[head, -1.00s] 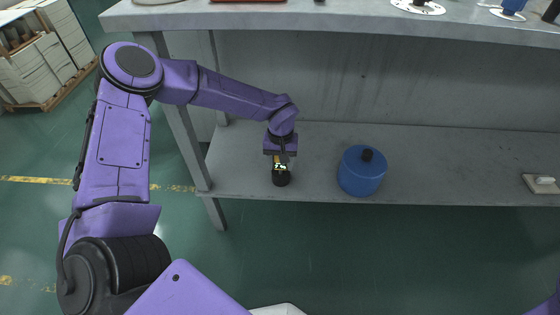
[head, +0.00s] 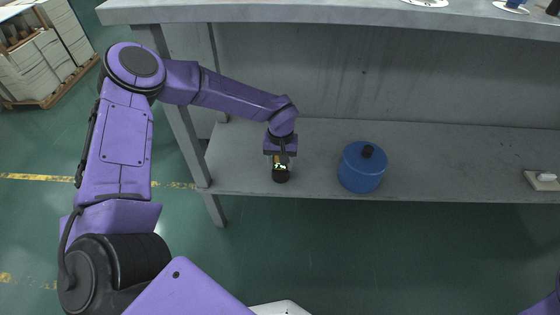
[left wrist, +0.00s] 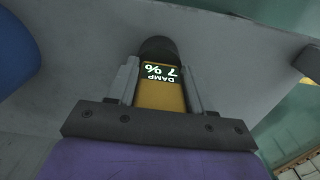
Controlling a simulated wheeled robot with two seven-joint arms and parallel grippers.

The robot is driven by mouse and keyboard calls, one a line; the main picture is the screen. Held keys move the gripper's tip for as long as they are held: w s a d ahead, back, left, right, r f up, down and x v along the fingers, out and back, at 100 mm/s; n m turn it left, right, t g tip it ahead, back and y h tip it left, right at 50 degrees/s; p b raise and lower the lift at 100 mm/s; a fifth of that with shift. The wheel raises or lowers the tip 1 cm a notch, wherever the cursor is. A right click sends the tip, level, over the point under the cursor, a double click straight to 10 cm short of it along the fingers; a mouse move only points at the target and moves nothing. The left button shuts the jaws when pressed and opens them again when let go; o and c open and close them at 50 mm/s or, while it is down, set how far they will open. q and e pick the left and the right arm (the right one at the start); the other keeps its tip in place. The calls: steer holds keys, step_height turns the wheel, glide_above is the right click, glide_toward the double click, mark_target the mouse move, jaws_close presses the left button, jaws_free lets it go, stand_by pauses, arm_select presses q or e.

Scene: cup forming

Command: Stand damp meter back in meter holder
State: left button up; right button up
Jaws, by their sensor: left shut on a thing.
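The damp meter (left wrist: 161,92) is yellow with a black display reading "DAMP 7 %". It shows in the left wrist view between the two fingers of my left gripper (left wrist: 160,88), which is shut on it. In the head view my left gripper (head: 280,160) is over the lower shelf, with the small meter (head: 280,165) at its fingertips. A black round cup-like piece (head: 280,176), likely the meter holder, is directly at the meter's lower end. It also shows as a dark shape in the left wrist view (left wrist: 158,46). I cannot tell how deep the meter sits in it.
A blue lidded pot (head: 362,169) stands on the lower shelf (head: 450,165) to the right of the gripper. A small grey block with a white piece (head: 543,180) lies at the far right. The shelf between them is clear. The upper tabletop (head: 300,12) overhangs behind.

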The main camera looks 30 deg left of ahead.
stand_by(0.3)
arm_select(q)
steer(key=o, duration=1.6)
